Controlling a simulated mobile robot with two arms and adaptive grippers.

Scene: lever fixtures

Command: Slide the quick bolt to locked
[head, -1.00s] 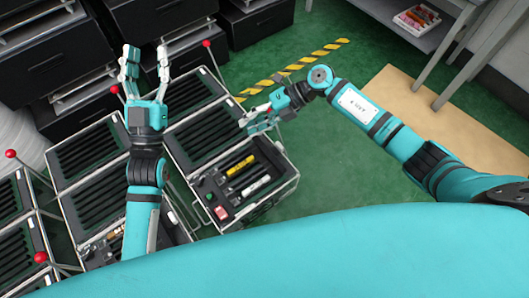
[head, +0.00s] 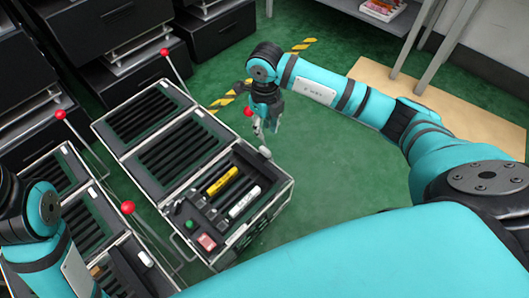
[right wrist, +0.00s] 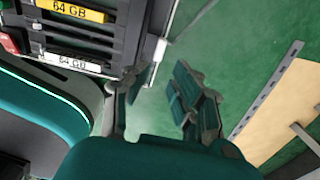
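An open case (head: 270,197) holds a yellow-labelled bar (head: 222,181), a white-labelled bar (head: 245,202), a red block (head: 206,242) and a green button (head: 189,224). A small pale knob (head: 265,152) sits at its far right corner. A similar pale piece (right wrist: 160,48) shows on the case's edge in the right wrist view. I cannot tell for sure which part is the quick bolt. My right gripper (head: 262,130) hangs beside that corner, fingers down. In the right wrist view it (right wrist: 160,85) is open, with green floor between the fingers. My left gripper is out of view.
A red ball (head: 249,112) shows against my right gripper. Red-ball levers (head: 128,207) stand among the cases at left. Black drawer units (head: 110,25) line the back. Green floor (head: 330,170) is clear to the right, with a tan board (head: 455,110) beyond.

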